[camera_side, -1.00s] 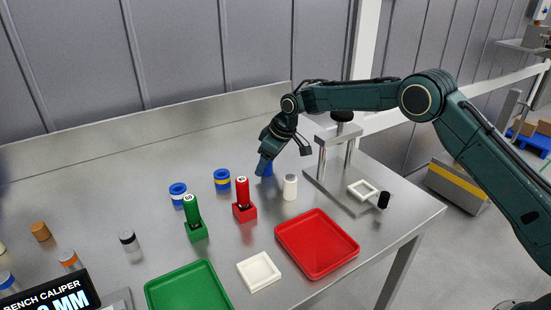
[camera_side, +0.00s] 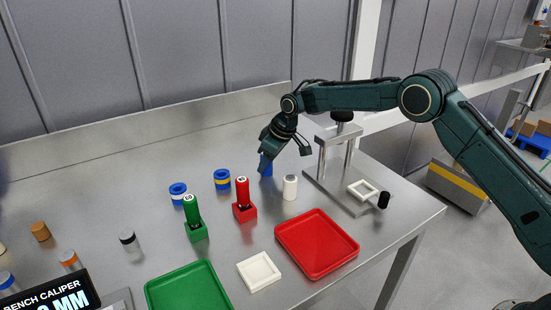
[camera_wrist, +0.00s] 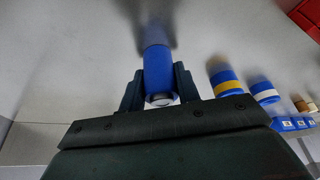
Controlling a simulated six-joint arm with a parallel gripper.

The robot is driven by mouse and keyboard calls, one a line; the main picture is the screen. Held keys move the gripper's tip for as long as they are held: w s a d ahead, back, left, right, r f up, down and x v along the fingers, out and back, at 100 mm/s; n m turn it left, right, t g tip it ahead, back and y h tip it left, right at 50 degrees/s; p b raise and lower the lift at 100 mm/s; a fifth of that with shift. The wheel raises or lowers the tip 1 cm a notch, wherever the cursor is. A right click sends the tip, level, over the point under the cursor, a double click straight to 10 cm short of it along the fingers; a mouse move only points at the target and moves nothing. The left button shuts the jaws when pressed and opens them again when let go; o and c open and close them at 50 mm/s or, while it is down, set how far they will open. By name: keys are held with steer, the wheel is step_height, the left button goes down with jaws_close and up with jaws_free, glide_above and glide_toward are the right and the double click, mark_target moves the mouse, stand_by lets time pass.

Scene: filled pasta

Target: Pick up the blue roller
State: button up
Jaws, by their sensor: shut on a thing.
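The blue roller (camera_wrist: 157,70) stands between the two dark fingers of my gripper (camera_wrist: 158,88) in the wrist view, with a pale end face toward the camera. My gripper is shut on it. In the side view the blue roller (camera_side: 266,169) shows partly below my gripper (camera_side: 267,157), at the back of the metal bench. The fingers hide part of it. I cannot tell whether its base touches the bench.
A white roller (camera_side: 290,187) and a metal stand (camera_side: 349,155) are close on the right. Blue rollers with yellow (camera_side: 222,180) and white (camera_side: 178,194) bands stand left. Red (camera_side: 243,203) and green (camera_side: 194,222) upright pieces and a red tray (camera_side: 316,246) are in front.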

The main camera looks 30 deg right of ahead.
steer(key=shift+r, duration=0.15)
step_height(320, 180, up, 10)
steer(key=shift+f, duration=0.15)
stand_by(0.3)
stand_by(0.4)
steer(key=shift+s+d+r, duration=0.2)
steer(key=shift+d+r, duration=0.2)
steer(key=shift+r, duration=0.05)
steer(key=s+d+r, duration=1.1)
steer(key=s+d, duration=0.4)
steer(key=s, duration=0.7)
steer(key=f, duration=1.5)
steer(key=shift+w+d+f, duration=0.1)
steer(key=shift+w+f, duration=0.1)
